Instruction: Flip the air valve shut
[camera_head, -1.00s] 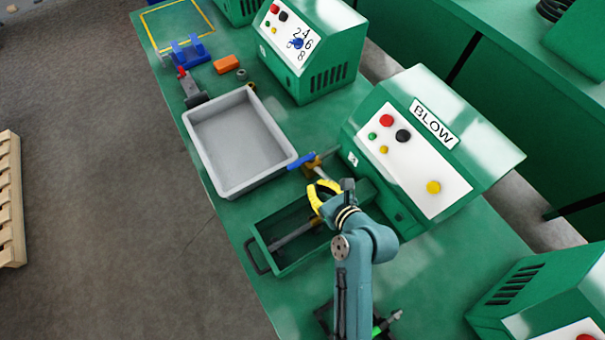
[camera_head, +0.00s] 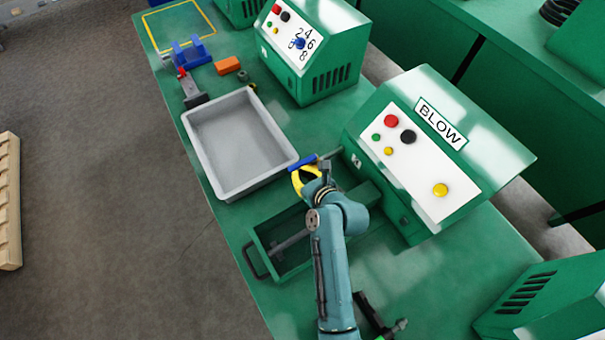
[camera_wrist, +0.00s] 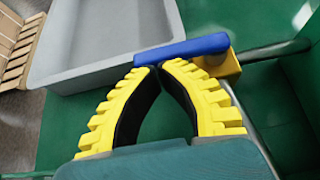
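The air valve has a blue lever handle (camera_head: 302,162), which also shows in the wrist view (camera_wrist: 182,50). In the wrist view the lever points left from the brass valve body (camera_wrist: 222,66), roughly in line with a grey pipe (camera_wrist: 275,51) on the right. My gripper (camera_wrist: 157,67) has yellow ribbed fingers, with their tips together at the near side of the lever's left half. It looks shut with nothing between the tips; whether they touch the lever I cannot tell. In the head view my gripper (camera_head: 299,172) hides the valve body.
A grey tray (camera_head: 222,190) lies just left of the lever. A green open box (camera_head: 262,268) with a handle stands below my wrist. The green BLOW machine (camera_head: 490,155) with coloured buttons stands on the right. A blue stand and an orange block (camera_head: 227,65) lie farther back.

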